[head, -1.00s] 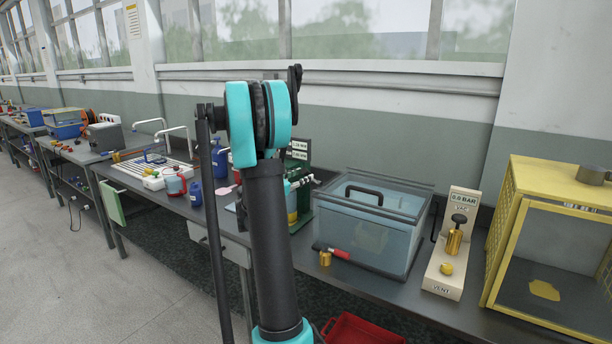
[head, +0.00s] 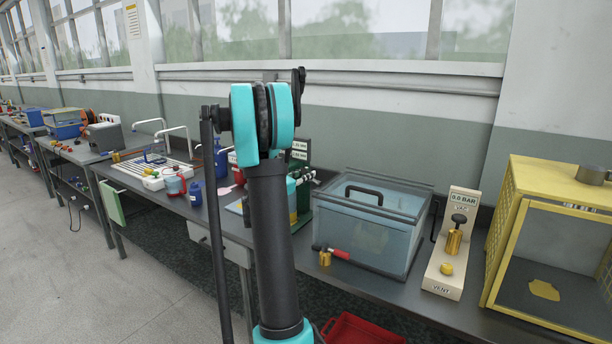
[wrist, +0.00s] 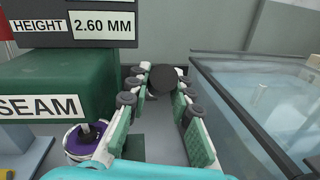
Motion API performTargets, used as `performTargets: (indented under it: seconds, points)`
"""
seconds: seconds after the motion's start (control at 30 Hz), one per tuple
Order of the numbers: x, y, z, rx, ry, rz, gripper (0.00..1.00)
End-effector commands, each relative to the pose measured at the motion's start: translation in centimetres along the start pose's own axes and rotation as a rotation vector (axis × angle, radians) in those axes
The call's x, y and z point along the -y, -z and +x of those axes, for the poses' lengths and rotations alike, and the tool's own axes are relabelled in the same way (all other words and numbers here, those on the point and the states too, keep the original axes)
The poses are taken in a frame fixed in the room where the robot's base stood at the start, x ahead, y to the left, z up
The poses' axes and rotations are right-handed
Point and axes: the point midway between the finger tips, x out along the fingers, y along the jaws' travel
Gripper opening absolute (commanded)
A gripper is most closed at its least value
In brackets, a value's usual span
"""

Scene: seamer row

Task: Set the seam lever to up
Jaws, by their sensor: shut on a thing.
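The seamer is a dark green machine (wrist: 60,85) at the left of the wrist view, with a "SEAM" label and a sign reading "HEIGHT 2.60 MM". The seam lever's round black knob (wrist: 165,78) is between my fingertips. My gripper (wrist: 161,71) is shut on it, with a green-padded finger on each side. The lever's shaft is mostly hidden, so its angle is hard to tell. In the head view my arm covers most of the seamer; its small signs (head: 299,150) show to the right of the arm.
A clear lidded tank (head: 375,225) stands just right of the seamer, its edge close to my gripper. A vacuum gauge stand (head: 445,270) and a yellow cage (head: 510,215) are further right. A purple-rimmed can (wrist: 80,148) sits under the seamer head. A red bin (head: 350,330) is below.

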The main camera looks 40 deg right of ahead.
Motion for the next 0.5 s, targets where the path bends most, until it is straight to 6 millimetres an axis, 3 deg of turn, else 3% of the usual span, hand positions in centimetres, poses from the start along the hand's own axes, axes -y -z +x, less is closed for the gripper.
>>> performTargets:
  seconds: [0.5]
  points:
    - [-0.23,-0.89,0.9,-0.096,0.016,-0.01,0.0]
